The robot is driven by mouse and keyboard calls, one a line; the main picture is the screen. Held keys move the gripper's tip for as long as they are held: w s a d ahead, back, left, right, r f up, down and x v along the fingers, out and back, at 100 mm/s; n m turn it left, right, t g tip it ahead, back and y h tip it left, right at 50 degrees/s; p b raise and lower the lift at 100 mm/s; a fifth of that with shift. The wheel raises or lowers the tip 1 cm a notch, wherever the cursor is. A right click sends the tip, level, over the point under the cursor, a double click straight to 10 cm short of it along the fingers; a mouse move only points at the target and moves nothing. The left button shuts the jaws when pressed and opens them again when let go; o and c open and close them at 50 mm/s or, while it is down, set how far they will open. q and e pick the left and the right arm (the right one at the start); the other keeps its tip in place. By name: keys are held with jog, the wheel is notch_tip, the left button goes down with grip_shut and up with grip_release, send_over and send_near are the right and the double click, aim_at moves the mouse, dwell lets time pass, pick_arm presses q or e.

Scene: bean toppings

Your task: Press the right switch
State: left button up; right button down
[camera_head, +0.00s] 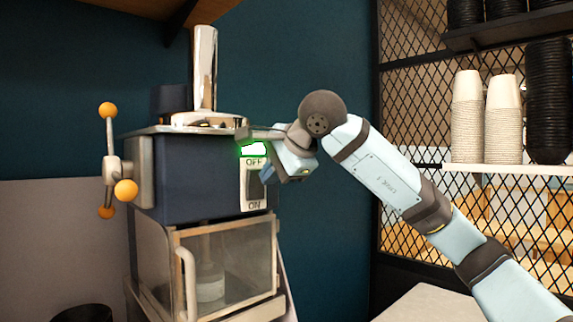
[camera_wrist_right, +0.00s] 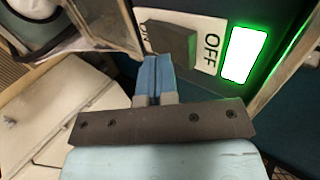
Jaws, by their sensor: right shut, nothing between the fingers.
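The switch is a dark rocker (camera_head: 254,184) on a white plate marked OFF above and ON below, on the front of the dark blue machine (camera_head: 190,175). A lit green-edged white lamp (camera_head: 253,149) sits above it. My right gripper (camera_head: 270,174) is shut and empty, just to the right of the rocker. In the right wrist view, the blue fingertips (camera_wrist_right: 155,64) are close to the edge of the rocker (camera_wrist_right: 172,42); I cannot tell whether they touch. The lamp (camera_wrist_right: 244,54) shows beside the OFF label there. My left gripper is not in view.
Below the switch is a glass-fronted chamber (camera_head: 235,263) with a light handle. A lever with orange knobs (camera_head: 126,190) projects at the machine's left. A metal cylinder (camera_head: 204,70) stands on top. Stacked cups (camera_head: 467,115) are on a shelf at right, behind my arm.

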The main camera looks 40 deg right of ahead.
jog(key=shift+w, duration=0.6)
jog(key=shift+r, duration=0.1)
jog(key=shift+w+a+r, duration=0.15)
jog(key=shift+w, duration=0.25)
jog(key=shift+p, duration=0.3)
jog(key=shift+r+p, duration=0.6)
jog(key=shift+r, duration=0.25)
